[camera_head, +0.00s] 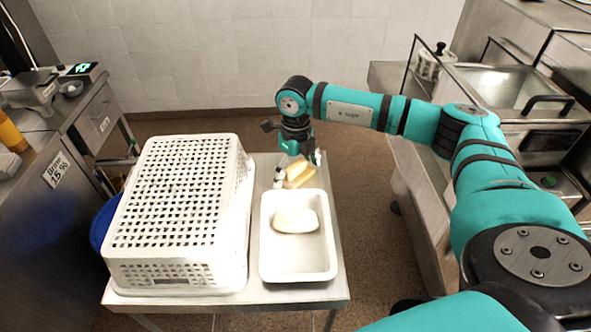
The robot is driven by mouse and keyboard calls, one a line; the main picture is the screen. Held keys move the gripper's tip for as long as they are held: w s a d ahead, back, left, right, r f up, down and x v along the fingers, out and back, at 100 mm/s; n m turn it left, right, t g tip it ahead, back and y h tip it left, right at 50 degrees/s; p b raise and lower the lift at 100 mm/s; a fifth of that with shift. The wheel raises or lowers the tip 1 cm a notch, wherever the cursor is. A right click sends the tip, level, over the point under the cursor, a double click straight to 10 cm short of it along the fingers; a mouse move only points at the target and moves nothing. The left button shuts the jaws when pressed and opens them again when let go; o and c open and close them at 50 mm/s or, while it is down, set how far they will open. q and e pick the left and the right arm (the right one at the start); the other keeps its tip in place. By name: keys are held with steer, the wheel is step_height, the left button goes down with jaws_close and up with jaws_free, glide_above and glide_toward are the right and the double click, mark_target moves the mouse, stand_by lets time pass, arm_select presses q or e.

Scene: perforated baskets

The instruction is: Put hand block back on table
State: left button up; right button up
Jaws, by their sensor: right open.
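A yellowish block (300,178) lies on the metal table (322,262) at its back edge, behind the white tray. It looks like one or two pieces; part of it is hidden by the gripper. My right gripper (297,166) points down at the block, with its fingers apart around or just above it. I cannot tell whether the fingers touch it. My left gripper is not in view.
A white tray (327,262) holding a pale rounded lump (295,220) stands in front of the block. A large white perforated basket (180,200) fills the table's left side. A steel sink (505,88) stands at right, a counter (50,215) at left.

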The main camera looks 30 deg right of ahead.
mark_target(296, 165)
steer(key=shift+r, duration=0.3)
step_height(296, 165, up, 10)
steer(key=b, duration=0.3)
steer(key=shift+w+r+b, duration=0.1)
steer(key=shift+r+b, duration=0.05)
steer(key=shift+b, duration=0.15)
steer(key=shift+r, duration=0.75)
